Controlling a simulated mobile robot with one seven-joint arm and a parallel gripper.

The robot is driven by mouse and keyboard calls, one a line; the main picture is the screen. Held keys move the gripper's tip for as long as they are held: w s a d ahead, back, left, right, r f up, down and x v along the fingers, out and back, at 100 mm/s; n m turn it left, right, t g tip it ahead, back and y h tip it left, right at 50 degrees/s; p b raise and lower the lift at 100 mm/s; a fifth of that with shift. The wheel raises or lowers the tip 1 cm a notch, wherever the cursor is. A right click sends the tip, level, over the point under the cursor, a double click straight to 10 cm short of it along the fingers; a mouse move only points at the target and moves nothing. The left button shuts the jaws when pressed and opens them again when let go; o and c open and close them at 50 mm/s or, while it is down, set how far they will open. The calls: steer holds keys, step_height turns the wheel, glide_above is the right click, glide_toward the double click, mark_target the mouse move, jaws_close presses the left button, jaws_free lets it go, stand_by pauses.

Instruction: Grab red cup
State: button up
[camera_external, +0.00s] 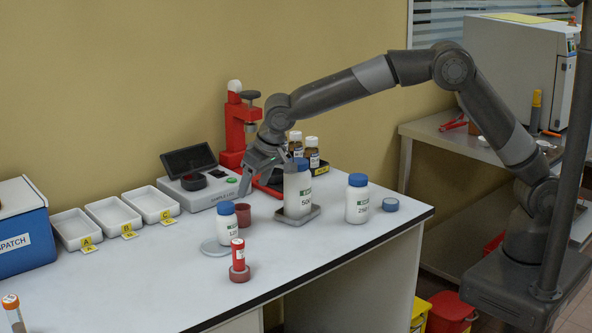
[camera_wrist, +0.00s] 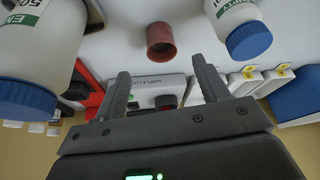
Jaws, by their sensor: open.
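The red cup (camera_external: 243,216) stands on the white table behind a small white blue-capped bottle (camera_external: 227,226), which partly hides it in the external view. In the wrist view the red cup (camera_wrist: 160,42) shows whole, with its dark round opening facing the camera. My gripper (camera_external: 262,178) is above the table, behind and a little above the cup. Its fingers (camera_wrist: 160,72) are spread with nothing between them. The cup lies beyond the fingertips, roughly centred between them, and is not touched.
A large white bottle (camera_external: 298,190) on a grey plate stands close right of the cup, another bottle (camera_external: 357,200) farther right. A red tube (camera_external: 238,255) stands in front.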

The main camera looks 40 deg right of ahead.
mark_target(242, 208)
steer(key=x, duration=0.4)
steer(key=shift+w, duration=0.1)
steer(key=shift+w+x, duration=0.15)
steer(key=shift+x, duration=1.35)
steer(key=shift+w+x, duration=0.2)
steer(key=shift+x, duration=1.3)
steer(key=shift+a+r, duration=0.1)
steer(key=shift+r, duration=0.05)
steer(key=shift+c, duration=0.5)
steer(key=c, duration=1)
steer(key=shift+o, duration=0.2)
steer(key=shift+r, duration=0.15)
